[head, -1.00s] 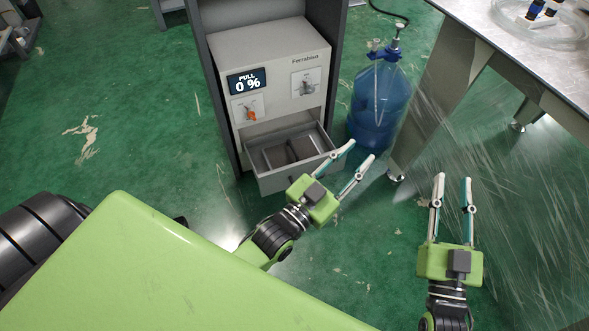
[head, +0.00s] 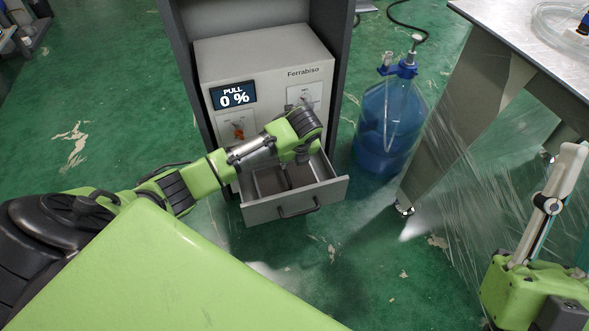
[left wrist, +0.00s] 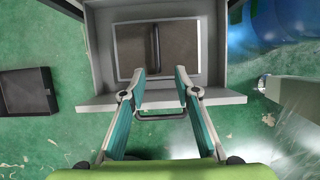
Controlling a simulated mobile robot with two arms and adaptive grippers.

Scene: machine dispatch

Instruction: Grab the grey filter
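A grey-brown flat piece with a dark bar handle, which looks like the grey filter (left wrist: 175,50), lies inside the open drawer (head: 312,201) of the Ferrabiso machine. In the left wrist view the drawer's front wall (left wrist: 222,97) passes below the fingertips. My left gripper (left wrist: 160,74) is open and empty over the drawer, its fingertips on either side of the handle's line and apart from it. In the head view my left arm covers part of the drawer and hides the fingers. My right gripper (head: 576,170) is at the far right, partly cut off, with its visible finger standing alone.
The machine (head: 265,65) shows "PULL 0 %" and sits in a dark cabinet frame. A blue water bottle (head: 385,125) stands right of the drawer. A metal table (head: 500,30) with plastic-wrapped sides is further right. The floor in front of the drawer is clear.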

